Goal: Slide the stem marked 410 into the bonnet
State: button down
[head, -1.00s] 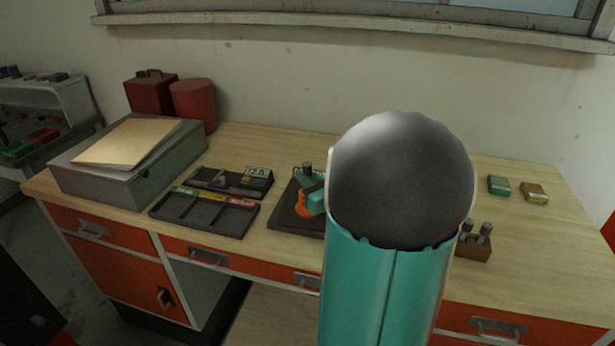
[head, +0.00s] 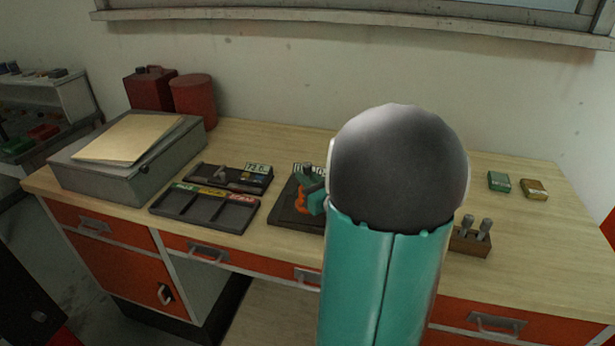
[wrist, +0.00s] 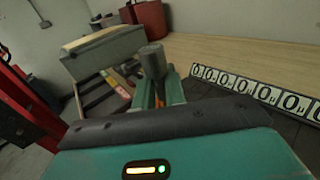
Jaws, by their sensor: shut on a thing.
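My gripper (wrist: 160,95) has two teal fingers shut on a grey cylindrical stem (wrist: 152,60), which stands up between them in the wrist view. In the head view, the stem's top (head: 308,170) and the teal gripper (head: 316,189) show just left of my large arm link. No 410 mark is readable. An orange part (head: 302,203) shows below the gripper, over a dark tray (head: 287,216); it is mostly hidden, and I cannot tell if it is the bonnet. The stem's lower end is hidden, so I cannot tell whether it is inside anything.
A three-compartment tray (head: 204,211) and a dark tray with small parts (head: 200,183) lie to the left. A grey case (head: 120,170) and red cans (head: 193,102) stand farther left. A wooden block with two pegs (head: 470,242) stands right. A numbered strip (wrist: 260,92) lies right of the gripper.

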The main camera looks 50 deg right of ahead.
jog(key=shift+f, duration=1.15)
dwell(1.0)
jog(key=c, duration=1.4)
grip_release()
jog(key=shift+f, duration=0.1)
